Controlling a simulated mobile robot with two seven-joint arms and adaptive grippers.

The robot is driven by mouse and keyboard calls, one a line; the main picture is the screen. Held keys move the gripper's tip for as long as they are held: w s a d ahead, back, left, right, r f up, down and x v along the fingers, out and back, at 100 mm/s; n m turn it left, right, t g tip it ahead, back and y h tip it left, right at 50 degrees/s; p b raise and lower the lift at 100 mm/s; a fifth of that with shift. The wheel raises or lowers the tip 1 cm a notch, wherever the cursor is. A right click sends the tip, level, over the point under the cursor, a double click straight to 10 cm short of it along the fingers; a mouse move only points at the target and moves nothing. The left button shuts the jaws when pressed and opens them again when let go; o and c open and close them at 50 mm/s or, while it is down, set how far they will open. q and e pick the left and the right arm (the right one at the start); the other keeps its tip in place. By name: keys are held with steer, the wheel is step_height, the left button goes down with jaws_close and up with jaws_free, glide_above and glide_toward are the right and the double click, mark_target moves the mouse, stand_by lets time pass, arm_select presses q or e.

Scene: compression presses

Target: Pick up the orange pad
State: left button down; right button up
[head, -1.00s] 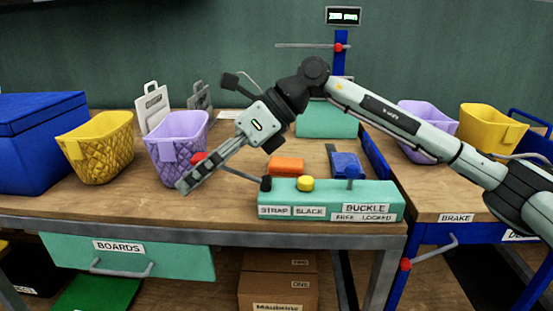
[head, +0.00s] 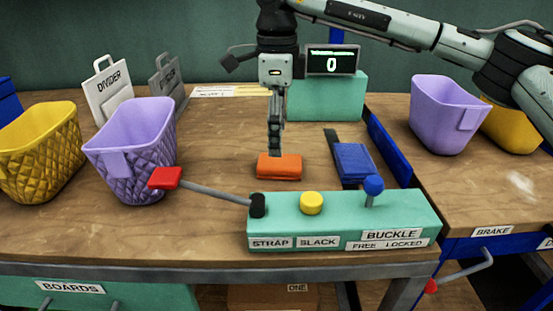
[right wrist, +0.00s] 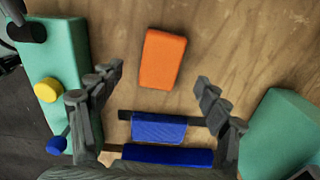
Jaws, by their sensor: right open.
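The orange pad (head: 279,168) lies flat on the wooden table, behind the teal control box. It also shows in the right wrist view (right wrist: 162,60), lying alone on bare wood. My right gripper (head: 275,152) points down just above the pad in the head view; contact is not visible. In the right wrist view my right gripper (right wrist: 159,80) is open and empty, with the pad ahead of and between the fingertips. My left gripper is not in view.
The teal box (head: 340,218) with a red-handled lever, yellow button and blue knob stands in front. A blue block (head: 354,163) on a dark strap lies to the right. A purple basket (head: 132,150) stands left, a teal block (head: 328,97) behind.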

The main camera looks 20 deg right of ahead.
mark_target(277, 160)
step_height(277, 160, down, 6)
steer(key=shift+w+f+p, duration=0.1)
steer(key=shift+f+p, duration=0.05)
steer(key=shift+p, duration=0.25)
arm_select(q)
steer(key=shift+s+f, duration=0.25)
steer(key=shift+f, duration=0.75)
arm_select(e)
steer(key=shift+c, duration=0.4)
steer(key=c, duration=0.8)
